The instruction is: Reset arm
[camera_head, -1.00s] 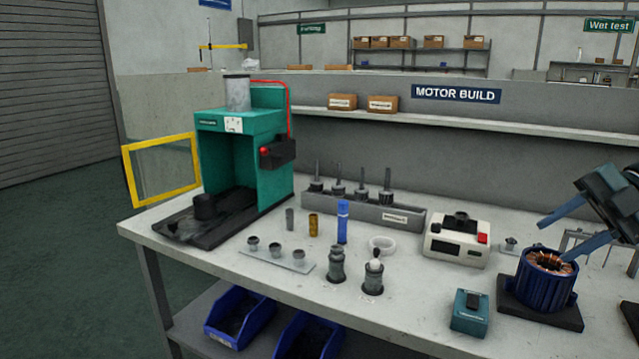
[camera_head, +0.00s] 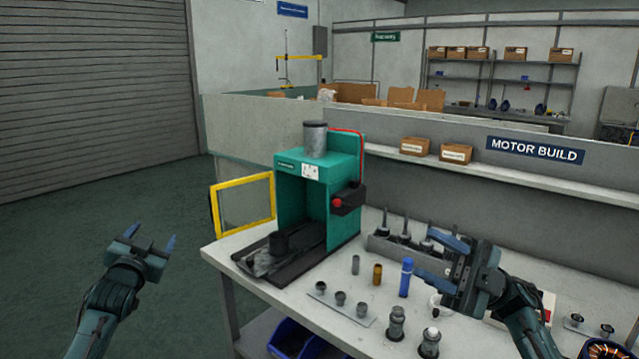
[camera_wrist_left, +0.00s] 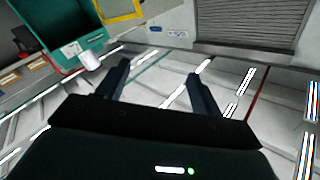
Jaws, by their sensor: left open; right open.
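My left gripper (camera_head: 150,246) is open and empty, raised over the floor to the left of the workbench in the head view. Its two open fingers (camera_wrist_left: 158,85) also show in the left wrist view with nothing between them. My right gripper (camera_head: 437,262) is open and its fingers point left, above the bench. It hides part of the grey rack and the white device behind it. I cannot tell its exact height above the bench parts.
A green press (camera_head: 318,195) with a yellow-framed guard (camera_head: 243,207) stands at the bench's left end. A blue cylinder (camera_head: 406,278), a brass sleeve (camera_head: 377,275) and several metal parts stand on the bench (camera_head: 300,325). Blue bins (camera_head: 290,338) sit below. The floor at left is clear.

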